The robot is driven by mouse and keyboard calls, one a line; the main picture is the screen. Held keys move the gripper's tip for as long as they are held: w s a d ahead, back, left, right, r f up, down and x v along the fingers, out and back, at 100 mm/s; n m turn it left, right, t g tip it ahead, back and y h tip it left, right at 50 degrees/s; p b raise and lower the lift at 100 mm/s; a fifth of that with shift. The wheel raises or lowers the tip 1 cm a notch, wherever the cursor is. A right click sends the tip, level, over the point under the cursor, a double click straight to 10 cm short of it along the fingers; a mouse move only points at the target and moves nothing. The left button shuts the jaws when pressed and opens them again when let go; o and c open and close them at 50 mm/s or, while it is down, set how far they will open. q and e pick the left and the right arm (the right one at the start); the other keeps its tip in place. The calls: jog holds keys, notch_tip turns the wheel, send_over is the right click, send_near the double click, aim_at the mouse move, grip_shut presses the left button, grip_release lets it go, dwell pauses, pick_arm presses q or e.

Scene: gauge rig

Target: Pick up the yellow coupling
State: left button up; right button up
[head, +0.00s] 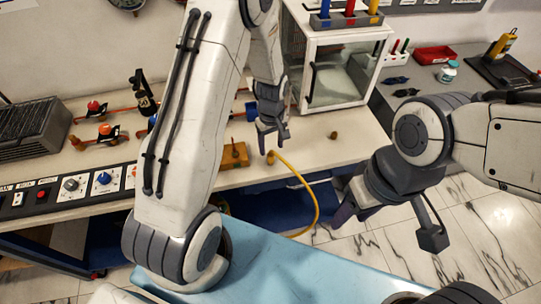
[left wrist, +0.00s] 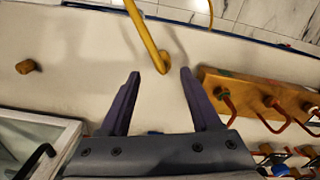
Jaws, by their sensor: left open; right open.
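The yellow coupling (head: 271,157) is at the end of a curved yellow hose (head: 312,195) on the pale bench, near its front edge. In the left wrist view the coupling (left wrist: 165,62) shows just ahead of the fingers, roughly between the tips; I cannot tell the height gap. My left gripper (head: 273,143) is open and empty, pointing down above the bench just behind the coupling; its tips also show in the left wrist view (left wrist: 160,74). My right gripper (head: 352,200) is open and empty, out to the right over the floor in front of the bench.
A wooden block with red hooks (left wrist: 262,95) lies right of the fingers in the left wrist view. A small brown cylinder (head: 333,135) stands on the bench. A white glass-fronted cabinet (head: 335,70) stands behind. A panel with knobs (head: 70,188) lines the front left.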

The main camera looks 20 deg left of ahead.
aim_at(271, 152)
pick_arm(q)
jog(key=f, duration=0.1)
jog(key=f+p, duration=0.1)
jog(key=f, duration=0.1)
jog(key=shift+s+f, duration=0.25)
jog(key=shift+s, duration=0.1)
jog(key=shift+f, duration=0.5)
grip_shut()
jog(key=shift+r, duration=0.15)
